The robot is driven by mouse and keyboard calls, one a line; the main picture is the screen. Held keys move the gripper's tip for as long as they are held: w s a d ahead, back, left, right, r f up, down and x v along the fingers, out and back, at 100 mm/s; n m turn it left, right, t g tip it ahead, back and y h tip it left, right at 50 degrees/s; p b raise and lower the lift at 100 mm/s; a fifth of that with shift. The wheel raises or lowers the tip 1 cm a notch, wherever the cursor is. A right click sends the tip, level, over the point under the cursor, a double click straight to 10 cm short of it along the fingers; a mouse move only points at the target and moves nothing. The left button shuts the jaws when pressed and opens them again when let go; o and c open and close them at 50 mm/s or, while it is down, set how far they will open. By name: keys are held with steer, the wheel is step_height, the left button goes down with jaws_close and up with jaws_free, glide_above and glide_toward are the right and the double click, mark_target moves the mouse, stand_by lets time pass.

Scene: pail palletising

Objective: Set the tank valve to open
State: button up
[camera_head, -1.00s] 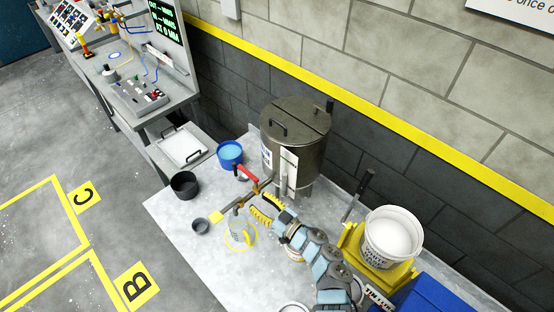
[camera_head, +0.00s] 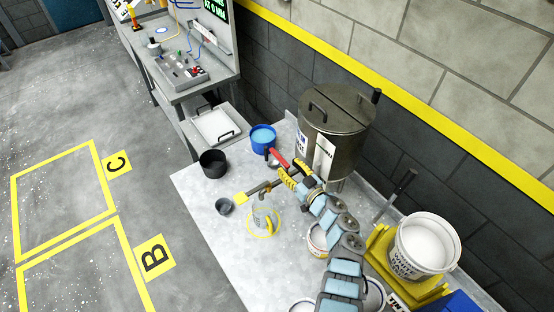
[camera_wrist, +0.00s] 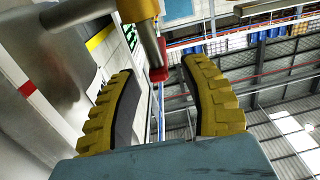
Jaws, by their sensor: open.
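The steel tank (camera_head: 332,128) stands at the back of the bench. The valve's red lever (camera_head: 277,157) points up and to the left, away from the pipe line. My gripper (camera_head: 288,178) is open beside the valve, just below the lever in the picture. In the wrist view, the red lever end (camera_wrist: 158,75) shows between the spread yellow fingers of my gripper (camera_wrist: 157,68), apart from both. The tank wall (camera_wrist: 35,70) fills the left of that view.
A white pail (camera_head: 423,247) sits on a yellow stand at right. The bench's left front is clear.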

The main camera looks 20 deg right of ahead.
mark_target(277, 154)
steer(key=b+x, duration=0.4)
steer(key=x, duration=0.1)
steer(key=shift+w+f, duration=0.2)
steer(key=shift+w+a+r+b, duration=0.15)
steer(key=shift+w+b, duration=0.2)
steer(key=shift+w, duration=0.1)
steer(key=shift+w+a+r+b, duration=0.1)
steer(key=shift+w+b, duration=0.2)
steer(key=shift+w, duration=0.15)
steer(key=shift+c, duration=0.2)
jaws_close()
